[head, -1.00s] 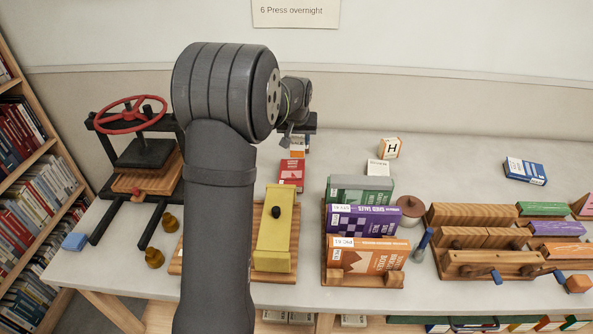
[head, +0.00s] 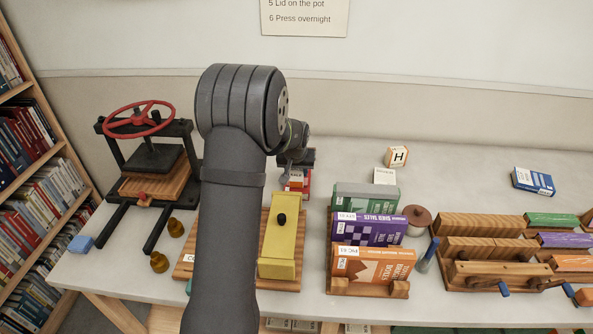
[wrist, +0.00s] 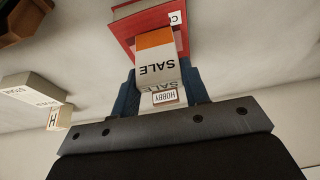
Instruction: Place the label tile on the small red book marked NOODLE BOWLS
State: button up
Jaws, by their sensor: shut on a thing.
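My gripper (wrist: 165,90) is shut on a white and orange label tile (wrist: 157,58) marked SALE. A smaller white patch reading HOBBY (wrist: 165,97) shows between the fingers. In the head view the tile (head: 297,178) hangs below the dark gripper (head: 296,161), in front of the small red book (head: 308,184), hiding most of it. In the wrist view the red book (wrist: 128,27) lies just beyond the tile, with a white label at its edge. Its title cannot be read. Whether the tile touches the book cannot be told.
A yellow block (head: 277,245) on a wooden board stands in front of the book. A rack of green, purple and orange books (head: 370,288) is to the right. A book press (head: 150,165) stands left. A lettered cube (head: 397,156) and white block (head: 385,176) stand behind the rack.

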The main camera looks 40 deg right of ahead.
jog(key=shift+f, duration=0.1)
jog(key=o, duration=1)
jog(key=v, duration=1.2)
